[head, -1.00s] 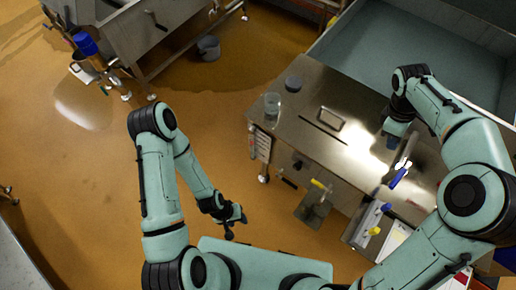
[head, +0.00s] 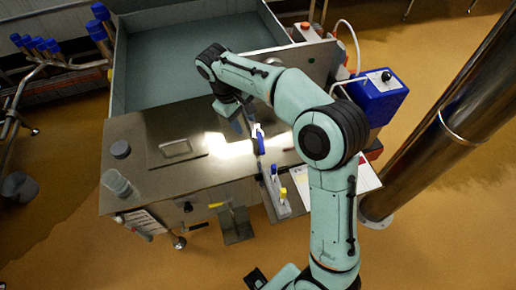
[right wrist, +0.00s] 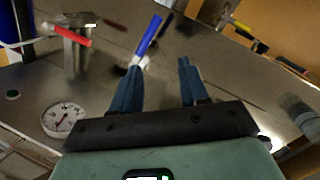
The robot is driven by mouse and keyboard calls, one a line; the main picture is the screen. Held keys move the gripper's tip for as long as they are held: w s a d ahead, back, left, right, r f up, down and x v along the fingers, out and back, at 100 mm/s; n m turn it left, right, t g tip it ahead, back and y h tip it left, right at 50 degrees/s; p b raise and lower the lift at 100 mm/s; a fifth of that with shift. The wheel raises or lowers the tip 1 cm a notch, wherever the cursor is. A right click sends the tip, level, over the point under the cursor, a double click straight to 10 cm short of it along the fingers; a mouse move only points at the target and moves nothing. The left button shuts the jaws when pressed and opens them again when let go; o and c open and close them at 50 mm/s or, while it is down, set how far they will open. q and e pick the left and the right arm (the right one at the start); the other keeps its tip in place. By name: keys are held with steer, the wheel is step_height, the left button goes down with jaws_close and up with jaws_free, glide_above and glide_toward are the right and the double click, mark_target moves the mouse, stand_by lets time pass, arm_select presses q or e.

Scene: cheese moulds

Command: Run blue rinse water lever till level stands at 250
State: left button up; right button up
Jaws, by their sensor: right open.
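The blue lever (head: 260,140) stands over the steel worktop, and it also shows in the right wrist view (right wrist: 148,38). My right gripper (head: 242,118) hangs above the worktop beside the lever, partly hidden by its own wrist. In the right wrist view, its two dark blue fingers (right wrist: 160,76) are apart with nothing between them. The blue lever lies beyond the left finger; contact cannot be told. A white round dial (right wrist: 62,119) has a dark needle; its numbers are unreadable. A clear beaker (head: 116,183) stands at the worktop's left edge. My left gripper is not in view.
A red lever (right wrist: 66,34) lies left of the blue one in the wrist view. A yellow-handled part (head: 216,205) is at the worktop's front. A blue box (head: 378,98) and a thick steel pipe (head: 452,118) stand right. A large basin (head: 190,62) lies behind.

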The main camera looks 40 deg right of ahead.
mark_target(261, 145)
arm_select(q)
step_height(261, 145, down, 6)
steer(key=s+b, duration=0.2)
steer(key=b, duration=0.3)
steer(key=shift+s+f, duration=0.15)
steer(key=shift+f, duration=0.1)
arm_select(e)
steer(key=s+d+f+m, duration=0.1)
steer(key=f+m, duration=0.1)
steer(key=f, duration=0.2)
steer(key=s+d+f+m, duration=0.1)
steer(key=f+m, duration=0.2)
steer(key=s+d+f+m, duration=0.1)
steer(key=d+f+m, duration=0.1)
steer(key=f+m, duration=0.1)
steer(key=shift+f+y, duration=0.3)
steer(key=shift+f, duration=0.5)
jaws_close()
